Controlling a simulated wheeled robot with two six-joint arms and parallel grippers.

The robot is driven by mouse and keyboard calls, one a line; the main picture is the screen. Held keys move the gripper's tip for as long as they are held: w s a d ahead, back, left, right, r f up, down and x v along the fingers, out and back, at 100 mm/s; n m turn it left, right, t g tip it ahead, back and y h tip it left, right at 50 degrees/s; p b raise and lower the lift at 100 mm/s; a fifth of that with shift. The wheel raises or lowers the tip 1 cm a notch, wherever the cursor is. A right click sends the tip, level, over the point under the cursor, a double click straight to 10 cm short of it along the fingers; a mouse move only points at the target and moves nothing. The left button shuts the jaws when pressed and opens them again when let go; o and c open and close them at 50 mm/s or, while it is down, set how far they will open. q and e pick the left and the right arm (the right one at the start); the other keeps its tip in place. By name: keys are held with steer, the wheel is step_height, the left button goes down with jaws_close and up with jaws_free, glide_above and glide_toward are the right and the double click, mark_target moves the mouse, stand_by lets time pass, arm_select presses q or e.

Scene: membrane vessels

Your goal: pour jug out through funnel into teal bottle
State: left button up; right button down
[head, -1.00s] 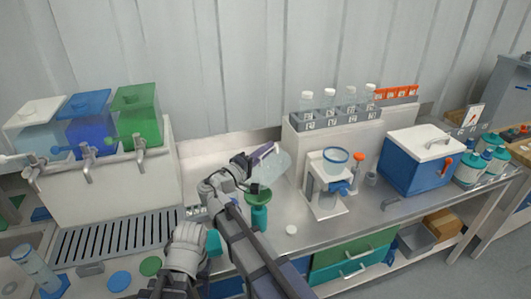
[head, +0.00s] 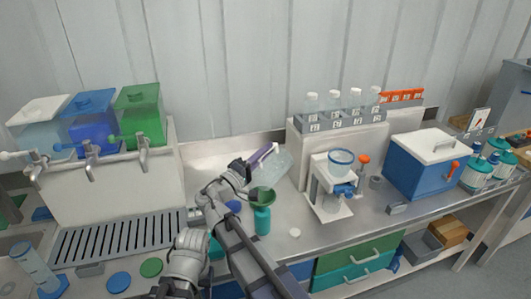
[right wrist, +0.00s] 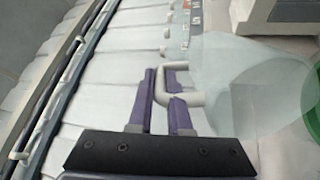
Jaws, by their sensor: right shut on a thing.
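My right gripper (head: 262,156) is shut on the handle of a clear jug (head: 275,170). The jug is tilted above the green funnel (head: 262,194). The funnel sits in the mouth of the upright teal bottle (head: 262,221) on the bench. In the right wrist view, the purple fingers (right wrist: 165,100) close around the jug's pale handle, and the clear jug body (right wrist: 265,90) reaches to the right. A green part of the funnel (right wrist: 300,150) shows behind it at the right edge. I cannot make out any liquid in the jug. My left gripper does not show.
Blue and green tanks with taps stand at the left above a drain grate (head: 110,240). A white stand (head: 332,205) with a clear cup is right of the bottle. A blue cooler (head: 420,175) stands further right. A white cap (head: 295,233) lies on the bench.

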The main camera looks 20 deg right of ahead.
steer(key=shift+s+a+f+h+b, duration=0.2)
steer(key=shift+a+h+b, duration=0.2)
steer(key=shift+b, duration=0.35)
steer(key=shift+s+a+r+t+h+b, duration=0.2)
steer(key=shift+s+a+t+h+b, duration=0.25)
steer(key=shift+b, duration=0.5)
steer(key=shift+a, duration=0.15)
stand_by(1.1)
